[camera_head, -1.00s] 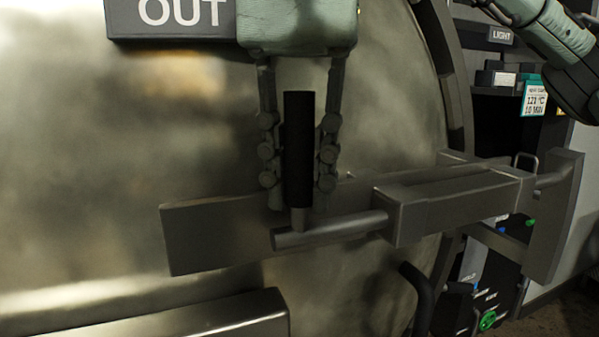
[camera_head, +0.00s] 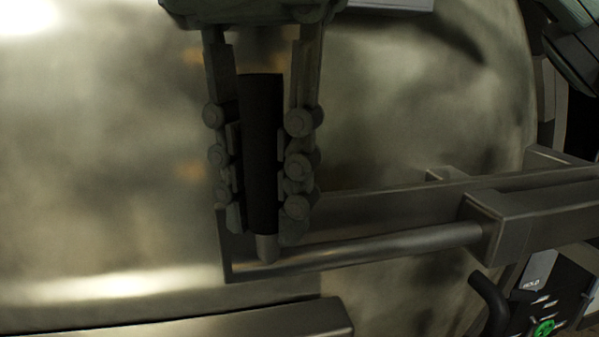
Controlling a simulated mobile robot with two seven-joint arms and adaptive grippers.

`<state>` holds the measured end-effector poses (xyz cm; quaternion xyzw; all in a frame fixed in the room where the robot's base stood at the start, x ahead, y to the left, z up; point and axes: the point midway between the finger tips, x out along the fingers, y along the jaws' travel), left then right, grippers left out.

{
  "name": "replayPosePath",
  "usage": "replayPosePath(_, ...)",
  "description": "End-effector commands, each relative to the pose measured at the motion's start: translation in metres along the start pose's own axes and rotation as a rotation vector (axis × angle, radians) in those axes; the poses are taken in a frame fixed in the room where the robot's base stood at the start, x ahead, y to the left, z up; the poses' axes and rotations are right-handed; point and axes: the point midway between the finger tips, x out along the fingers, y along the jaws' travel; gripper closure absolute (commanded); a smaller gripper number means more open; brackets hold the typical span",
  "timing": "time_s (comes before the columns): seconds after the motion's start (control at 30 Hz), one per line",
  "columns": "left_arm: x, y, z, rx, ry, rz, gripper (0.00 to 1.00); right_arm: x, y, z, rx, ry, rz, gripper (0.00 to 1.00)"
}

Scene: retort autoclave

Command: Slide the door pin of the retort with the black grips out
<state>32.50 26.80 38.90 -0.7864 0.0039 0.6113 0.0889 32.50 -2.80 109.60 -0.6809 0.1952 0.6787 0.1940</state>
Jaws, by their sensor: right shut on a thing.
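The door pin (camera_head: 390,243) is a grey metal rod lying almost level across the front of the retort door. Its right end enters a square metal housing (camera_head: 530,222), and a long length of rod shows to the left of it. A black upright grip (camera_head: 262,150) stands at the pin's left end, tilted slightly, with a short bare metal stem below. My right gripper (camera_head: 261,205) comes from above and is shut on the black grip, one finger on each side. My left gripper is not in view.
A flat metal bar (camera_head: 370,207) runs behind the pin. The curved steel door (camera_head: 110,150) fills most of the view. A metal ledge (camera_head: 240,325) sits below left. A dark curved handle (camera_head: 488,300) and a green knob (camera_head: 544,328) are at lower right.

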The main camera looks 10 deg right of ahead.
Motion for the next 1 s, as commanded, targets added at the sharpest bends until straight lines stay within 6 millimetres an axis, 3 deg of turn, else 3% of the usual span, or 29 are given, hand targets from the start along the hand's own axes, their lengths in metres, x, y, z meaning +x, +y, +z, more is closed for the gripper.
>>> replayPosePath(0.17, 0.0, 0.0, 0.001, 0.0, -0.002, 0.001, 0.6, -0.001, -0.003, 0.002, 0.0, -0.009, -0.011, 1.0)
replayPosePath(0.2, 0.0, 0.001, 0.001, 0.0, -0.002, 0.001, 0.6, -0.001, -0.003, 0.002, -0.001, -0.009, -0.01, 0.75)
replayPosePath(0.33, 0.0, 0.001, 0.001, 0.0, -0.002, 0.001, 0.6, -0.001, -0.002, 0.002, -0.001, -0.008, -0.008, 0.58)
replayPosePath(0.83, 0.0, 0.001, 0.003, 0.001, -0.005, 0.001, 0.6, -0.002, -0.001, 0.001, -0.002, -0.005, -0.005, 0.58)
replayPosePath(1.0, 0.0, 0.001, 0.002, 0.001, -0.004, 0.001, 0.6, -0.019, -0.001, 0.002, -0.003, -0.006, -0.006, 0.58)
